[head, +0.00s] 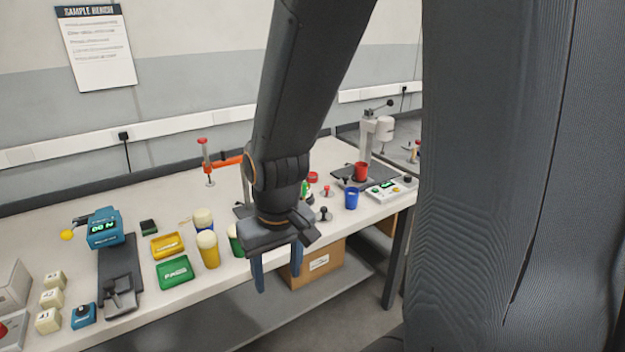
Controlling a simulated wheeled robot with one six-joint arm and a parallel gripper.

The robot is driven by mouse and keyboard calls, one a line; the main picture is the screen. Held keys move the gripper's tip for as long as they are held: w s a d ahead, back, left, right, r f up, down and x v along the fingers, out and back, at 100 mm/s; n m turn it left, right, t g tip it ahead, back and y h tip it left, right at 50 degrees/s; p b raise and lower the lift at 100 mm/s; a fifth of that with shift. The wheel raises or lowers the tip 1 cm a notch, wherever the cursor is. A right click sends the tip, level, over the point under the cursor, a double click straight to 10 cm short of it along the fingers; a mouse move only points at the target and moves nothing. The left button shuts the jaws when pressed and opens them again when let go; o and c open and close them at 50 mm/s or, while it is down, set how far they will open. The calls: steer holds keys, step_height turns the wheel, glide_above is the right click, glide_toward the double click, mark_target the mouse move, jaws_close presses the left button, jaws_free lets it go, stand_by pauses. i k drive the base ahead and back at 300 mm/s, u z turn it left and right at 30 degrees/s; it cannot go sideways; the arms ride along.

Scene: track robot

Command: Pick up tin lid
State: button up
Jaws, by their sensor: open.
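I cannot pick out a tin lid with certainty. A yellow container (210,255) with a cream top (206,239) stands on the bench left of my arm, and a dark blue one (205,228) with a similar pale top stands just behind it. A green container (236,242) is partly hidden by my gripper. My gripper (277,272) points down at the bench's front edge, its two blue fingers apart and nothing seen between them. My wrist and arm hide part of the bench behind.
The bench (190,287) holds a yellow tray (167,245), a green tray (174,271), a blue device (103,229), a red-and-orange clamp (222,163), a blue cup (351,198) and a red cup (361,171). A cardboard box (318,266) sits below. A dark column fills the right.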

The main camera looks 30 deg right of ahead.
mark_target(327, 193)
steer(key=z, duration=2.25)
steer(key=i, duration=1.8)
steer(key=u, duration=3.4)
steer(key=i, duration=0.5)
steer(key=z, duration=0.05)
